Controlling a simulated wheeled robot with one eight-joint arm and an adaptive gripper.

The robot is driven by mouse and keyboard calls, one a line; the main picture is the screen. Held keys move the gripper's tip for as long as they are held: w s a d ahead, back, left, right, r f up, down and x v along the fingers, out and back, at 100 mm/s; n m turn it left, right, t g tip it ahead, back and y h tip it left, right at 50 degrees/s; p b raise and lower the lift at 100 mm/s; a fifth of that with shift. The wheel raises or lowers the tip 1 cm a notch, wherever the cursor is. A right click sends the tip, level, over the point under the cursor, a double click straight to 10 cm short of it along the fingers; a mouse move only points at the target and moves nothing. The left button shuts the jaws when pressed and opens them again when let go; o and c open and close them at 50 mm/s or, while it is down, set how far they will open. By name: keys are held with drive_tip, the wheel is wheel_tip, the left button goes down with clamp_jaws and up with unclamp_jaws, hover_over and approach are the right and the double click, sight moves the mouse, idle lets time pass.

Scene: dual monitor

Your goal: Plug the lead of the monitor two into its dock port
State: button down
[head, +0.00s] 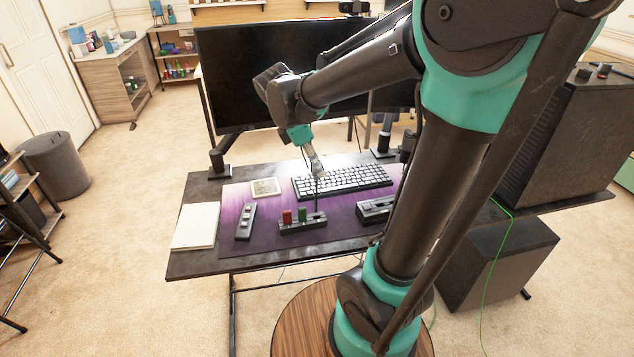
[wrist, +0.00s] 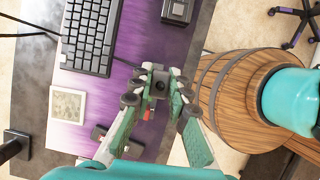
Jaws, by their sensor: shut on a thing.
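My gripper (head: 317,174) points down above the dock's right end. In the wrist view its green-padded fingers (wrist: 157,88) are shut on a dark, square-ended plug (wrist: 159,84). A thin dark piece shows below the fingers in the head view, reaching down to the dock's right end. I cannot tell whether the held plug touches or enters a port. My fingers hide most of the dock in the wrist view.
A keyboard (head: 342,181) lies behind the dock, and a dark box (head: 374,210) to its right. A button strip (head: 245,221) and white notebook (head: 196,226) are to the left. Monitors (head: 270,75) stand at the back. Bare mat surrounds the dock's front.

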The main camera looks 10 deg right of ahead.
drive_tip(key=shift+r, duration=4.05)
drive_tip(key=shift+f, duration=0.1)
